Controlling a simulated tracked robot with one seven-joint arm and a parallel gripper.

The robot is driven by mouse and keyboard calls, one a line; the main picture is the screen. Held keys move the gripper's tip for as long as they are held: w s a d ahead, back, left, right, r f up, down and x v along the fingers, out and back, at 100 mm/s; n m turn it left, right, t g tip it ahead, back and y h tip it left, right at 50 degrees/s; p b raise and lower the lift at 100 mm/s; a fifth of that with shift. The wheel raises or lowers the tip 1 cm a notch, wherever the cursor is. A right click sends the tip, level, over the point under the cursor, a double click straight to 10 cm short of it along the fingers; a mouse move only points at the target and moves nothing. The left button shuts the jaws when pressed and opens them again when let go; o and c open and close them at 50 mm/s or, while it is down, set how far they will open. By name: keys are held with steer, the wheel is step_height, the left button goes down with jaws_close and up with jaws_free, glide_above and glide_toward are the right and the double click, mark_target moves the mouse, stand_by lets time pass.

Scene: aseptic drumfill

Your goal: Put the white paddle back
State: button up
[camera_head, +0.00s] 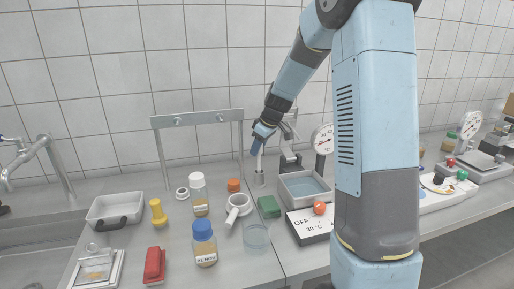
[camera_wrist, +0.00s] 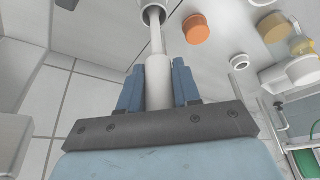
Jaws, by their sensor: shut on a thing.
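My gripper (camera_head: 256,146) is shut on the white paddle (camera_wrist: 158,84). In the wrist view the blue fingers (camera_wrist: 157,90) sit on both sides of its thick white handle. The thin shaft runs away from the fingers to the mouth of a small grey metal cup (camera_wrist: 152,11). In the head view the paddle (camera_head: 259,162) hangs below my gripper, nearly upright, over the same cup (camera_head: 259,180) on the counter. Its lower end appears to be within the cup's mouth. How deep it reaches is hidden.
An orange cap (camera_head: 234,185) stands left of the cup, and a green block (camera_head: 269,207) lies in front. A steel water bath (camera_head: 304,187) is close on the right. A metal rail frame (camera_head: 200,118) stands behind left. White-capped (camera_head: 198,192) and blue-capped (camera_head: 204,243) bottles stand left.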

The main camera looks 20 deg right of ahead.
steer(key=o, duration=1.1)
steer(key=shift+c, duration=0.2)
steer(key=v, duration=1.2)
steer(key=s+a+r+m+h, duration=0.1)
steer(key=s+r, duration=0.1)
steer(key=s, duration=0.3)
steer(key=s+a+r+m, duration=0.1)
steer(key=s+r, duration=0.2)
steer(key=s, duration=0.1)
steer(key=s+a+m+t+h, duration=0.1)
steer(key=s+m, duration=0.6)
steer(key=s, duration=1.8)
steer(key=shift+a+f+t+h, duration=0.2)
steer(key=shift+f+t+h, duration=0.3)
steer(key=shift+t+h, duration=0.15)
